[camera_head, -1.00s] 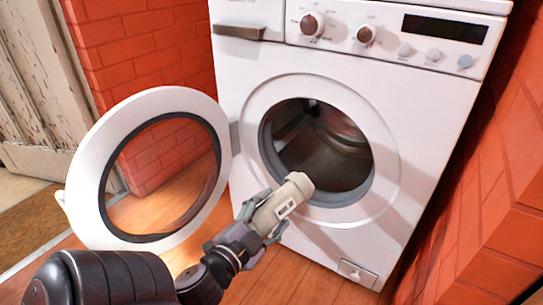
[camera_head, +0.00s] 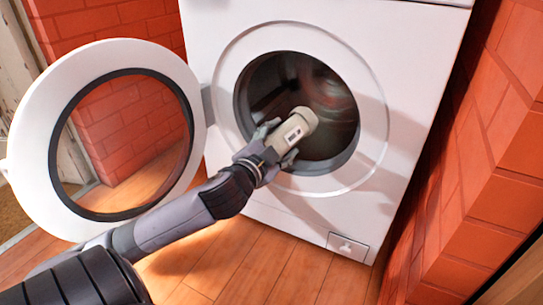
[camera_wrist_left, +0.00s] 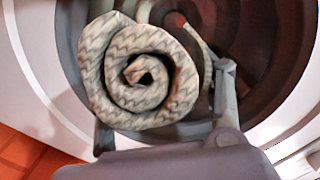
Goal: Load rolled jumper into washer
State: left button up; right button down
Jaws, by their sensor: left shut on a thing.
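The rolled jumper (camera_head: 299,125) is a beige roll with a small dark-marked patch on its side. In the left wrist view its patterned spiral end (camera_wrist_left: 140,75) faces the camera. My left gripper (camera_head: 281,143) is shut on the roll, a finger on either side. It holds the roll tilted at the lower part of the washer's round opening. The front end of the roll overlaps the dark drum (camera_head: 335,100) in the picture; how deep it reaches is hard to tell. The white washer (camera_head: 410,60) has its round door (camera_head: 28,150) swung open to the left. My right gripper is out of view.
The open door's ring stands left of my left arm. A red brick wall (camera_head: 500,150) rises close on the right, with another brick wall (camera_head: 100,30) behind the door. Wooden floor (camera_head: 270,265) in front of the washer is clear.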

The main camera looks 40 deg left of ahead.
pick_arm(q)
jog(key=f+b+x, duration=0.2)
jog(key=b+x, duration=0.1)
jog(key=x, duration=1.8)
jog(key=shift+d, duration=0.15)
jog(key=o, duration=1.4)
jog(key=shift+o, duration=0.2)
jog(key=shift+f, duration=0.1)
jog(key=v, duration=1.2)
